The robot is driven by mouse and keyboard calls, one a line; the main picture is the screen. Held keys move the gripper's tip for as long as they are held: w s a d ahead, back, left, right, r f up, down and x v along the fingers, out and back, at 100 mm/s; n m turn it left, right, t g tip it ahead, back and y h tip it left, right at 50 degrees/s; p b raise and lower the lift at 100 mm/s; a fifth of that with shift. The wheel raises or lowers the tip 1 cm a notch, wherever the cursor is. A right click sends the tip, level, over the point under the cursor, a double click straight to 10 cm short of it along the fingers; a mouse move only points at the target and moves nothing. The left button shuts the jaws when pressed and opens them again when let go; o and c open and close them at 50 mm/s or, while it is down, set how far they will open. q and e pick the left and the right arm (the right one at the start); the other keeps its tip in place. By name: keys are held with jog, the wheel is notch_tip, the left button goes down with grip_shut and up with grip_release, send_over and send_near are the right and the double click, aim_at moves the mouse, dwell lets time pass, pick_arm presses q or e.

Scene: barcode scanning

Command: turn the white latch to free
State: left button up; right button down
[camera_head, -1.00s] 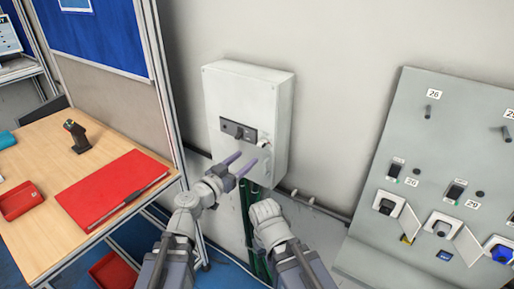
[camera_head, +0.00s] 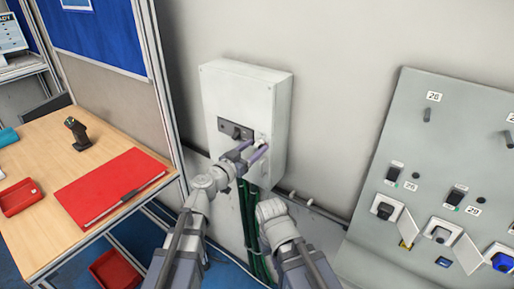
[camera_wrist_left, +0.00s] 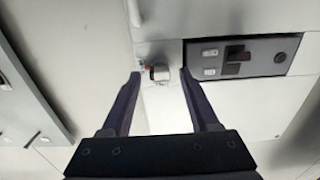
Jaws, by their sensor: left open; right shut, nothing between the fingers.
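The white latch (camera_wrist_left: 160,73) is on the front of a wall-mounted cabinet (camera_head: 229,82). In the left wrist view it lies between the tips of my left gripper, with a gap on each side. My left gripper (camera_head: 255,146) is open, with its two purple fingers pointing at the cabinet front; no contact with the latch shows. In the head view the fingers partly hide the latch. My right gripper (camera_head: 269,209) is shut and empty, lower down in front of the wall, away from the cabinet.
A dark panel with a switch (camera_wrist_left: 237,60) is beside the latch. Green cables (camera_head: 247,222) run down below the cabinet. A desk (camera_head: 101,148) with a red folder (camera_head: 112,182) stands at left. A grey socket panel (camera_head: 455,120) stands at right.

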pick_arm(q)
jog(key=shift+s, duration=0.1)
grip_shut()
dwell(0.3)
